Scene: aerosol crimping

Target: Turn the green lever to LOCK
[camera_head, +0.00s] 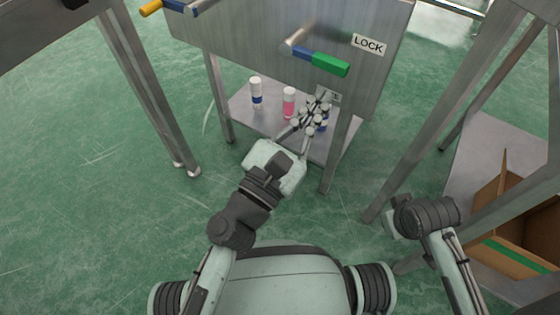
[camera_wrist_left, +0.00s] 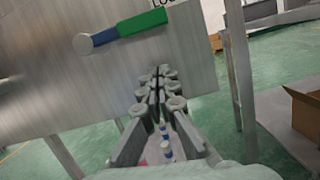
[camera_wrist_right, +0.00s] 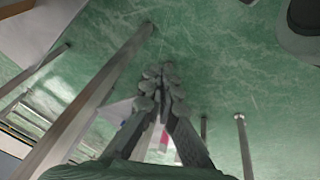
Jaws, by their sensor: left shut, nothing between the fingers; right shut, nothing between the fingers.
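The green lever (camera_head: 329,64) sticks out from the front of the metal cabinet on a blue shaft section and a silver pivot. It points right and slightly down, below and left of the LOCK label (camera_head: 368,44). In the left wrist view the lever (camera_wrist_left: 142,22) is at the top, above the fingers. My left gripper (camera_head: 318,107) is shut and empty, below the lever and apart from it, in front of the cabinet's lower part. It also shows in the left wrist view (camera_wrist_left: 160,75). My right gripper shows in the right wrist view (camera_wrist_right: 163,75), shut and empty over the floor.
Several small cans, one white and blue (camera_head: 256,93) and one pink (camera_head: 289,103), stand on the lower shelf (camera_head: 238,107). An orange and blue handle (camera_head: 151,7) is at the upper left. An open cardboard box (camera_head: 525,222) sits at right. Metal legs flank my arms.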

